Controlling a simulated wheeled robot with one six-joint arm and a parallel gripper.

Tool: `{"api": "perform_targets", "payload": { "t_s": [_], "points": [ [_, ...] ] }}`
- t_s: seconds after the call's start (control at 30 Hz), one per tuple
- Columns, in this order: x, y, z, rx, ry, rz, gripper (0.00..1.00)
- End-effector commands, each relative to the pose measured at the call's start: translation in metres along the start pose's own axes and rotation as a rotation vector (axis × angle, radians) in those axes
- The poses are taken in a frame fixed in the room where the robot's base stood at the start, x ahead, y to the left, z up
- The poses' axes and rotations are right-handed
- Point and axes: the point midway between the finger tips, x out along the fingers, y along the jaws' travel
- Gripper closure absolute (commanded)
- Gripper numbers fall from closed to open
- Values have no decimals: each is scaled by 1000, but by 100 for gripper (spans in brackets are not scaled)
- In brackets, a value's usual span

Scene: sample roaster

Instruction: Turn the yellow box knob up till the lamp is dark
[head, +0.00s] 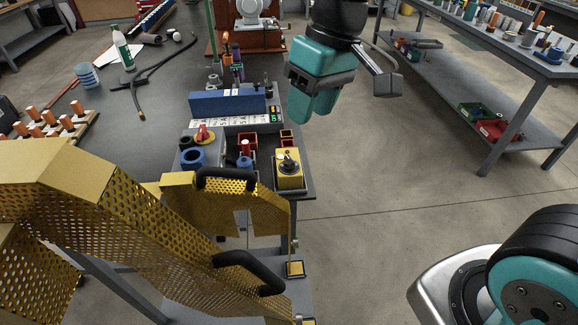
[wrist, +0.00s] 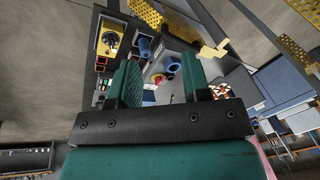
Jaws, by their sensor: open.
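The yellow box (head: 291,182) sits at the right front edge of the dark bench, with a dark and silver knob (head: 287,163) on top. In the wrist view the yellow box (wrist: 107,48) is at upper left, its knob (wrist: 110,39) facing the camera. My gripper (head: 312,110) hangs open and empty above and beyond the box, apart from it. In the wrist view my gripper (wrist: 160,78) has its two teal fingers spread, and the box lies left of them. Small square red-framed parts (head: 286,138) sit just behind the box. I cannot tell which part is the lamp or whether it is lit.
A grey box with a red knob (head: 203,133) and a blue ring (head: 192,157) stand left of the yellow box. A yellow perforated guard (head: 110,225) with black handles fills the lower left. A blue block (head: 228,103) lies behind. Open floor (head: 400,160) is at right.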

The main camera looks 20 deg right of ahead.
Motion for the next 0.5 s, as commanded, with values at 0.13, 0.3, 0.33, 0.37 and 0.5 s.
{"api": "perform_targets", "payload": {
  "t_s": [0.13,0.3,0.33,0.37,0.5],
  "points": [
    [43,54,-64,86,-36,70,56],
    [92,111,-119,181,-71,140,56],
    [101,120,-126,197,-76,150,56],
    [108,128,-133,211,-81,159,56],
    [137,156,-153,263,-96,191,56]
  ]
}}
